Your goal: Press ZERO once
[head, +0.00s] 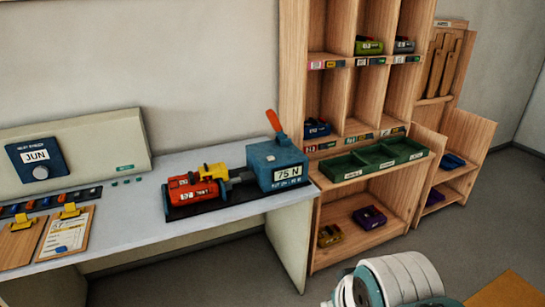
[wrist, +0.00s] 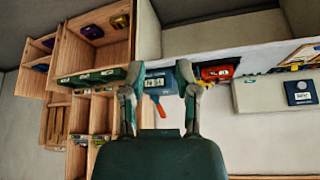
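A blue box (head: 277,166) with a display reading "75 N" and an orange lever (head: 276,124) stands at the right end of the pale bench. Small lettering below its display is too small to read surely. A red block (head: 193,190) with a yellow part (head: 213,171) sits beside it on a black base. No button marked ZERO can be made out. My gripper (wrist: 160,74) is open and empty in the wrist view, where the picture is upside down. The blue box (wrist: 157,83) shows between its fingers, farther off. My gripper is not visible in the head view.
A wooden shelf unit with a green tray (head: 350,173) stands right of the bench (head: 135,212). A pale panel with a blue "JUN" dial (head: 36,157) and clipboards (head: 68,231) are at left. Floor before the bench looks clear.

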